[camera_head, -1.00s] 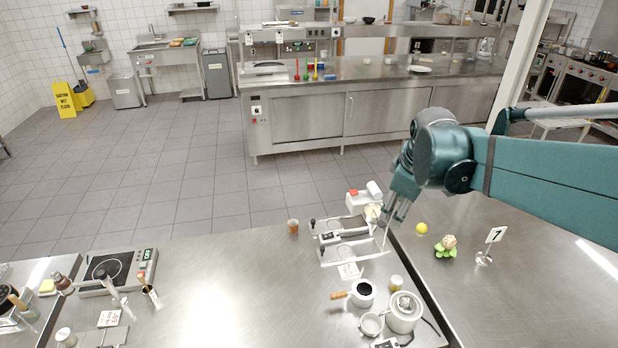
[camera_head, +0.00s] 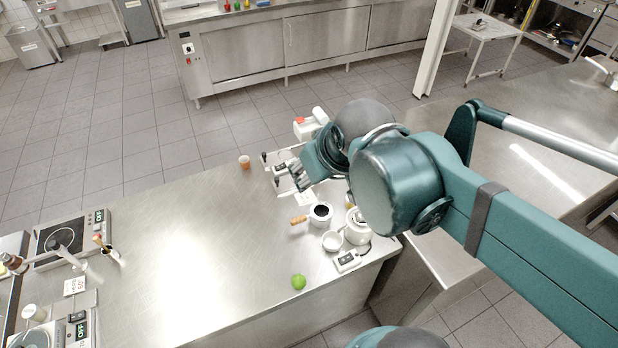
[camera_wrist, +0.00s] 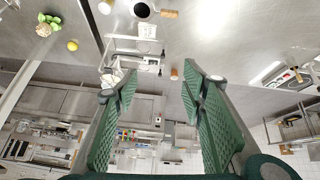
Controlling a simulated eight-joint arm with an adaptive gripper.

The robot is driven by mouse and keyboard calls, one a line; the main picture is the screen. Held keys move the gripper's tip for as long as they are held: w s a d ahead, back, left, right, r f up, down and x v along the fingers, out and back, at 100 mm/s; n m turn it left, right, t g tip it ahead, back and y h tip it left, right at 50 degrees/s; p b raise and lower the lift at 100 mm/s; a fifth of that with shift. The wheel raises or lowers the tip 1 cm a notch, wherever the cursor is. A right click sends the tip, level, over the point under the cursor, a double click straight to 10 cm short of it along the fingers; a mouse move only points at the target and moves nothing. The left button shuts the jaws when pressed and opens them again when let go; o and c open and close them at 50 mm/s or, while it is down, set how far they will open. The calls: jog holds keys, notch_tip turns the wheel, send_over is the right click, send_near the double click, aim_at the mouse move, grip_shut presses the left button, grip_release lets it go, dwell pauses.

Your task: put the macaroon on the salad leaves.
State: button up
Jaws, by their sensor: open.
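In the wrist view, the green salad leaves (camera_wrist: 42,17) lie on the steel counter at the top left. A pale beige rounded piece (camera_wrist: 43,29) rests on them; it looks like the macaroon, but is too small to be sure. A small yellow ball (camera_wrist: 72,45) lies beside the leaves. My gripper (camera_wrist: 158,80) is open, with nothing between its fingers. In the head view, my gripper (camera_head: 285,177) is over the middle counter near the white-and-steel rack, apart from the leaves. My arm hides the leaves and the beige piece there.
A dark-filled pan (camera_head: 320,213), a white cup (camera_head: 333,241) and a white pot (camera_head: 357,228) stand near the counter's right edge. A green round fruit (camera_head: 299,282) lies in front. An orange cup (camera_head: 244,162) stands at the far edge. The counter's middle is clear.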

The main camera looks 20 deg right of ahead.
jog(key=shift+s+a+f+m, duration=0.3)
jog(key=shift+s+a+m, duration=0.2)
jog(key=shift+s+a, duration=0.35)
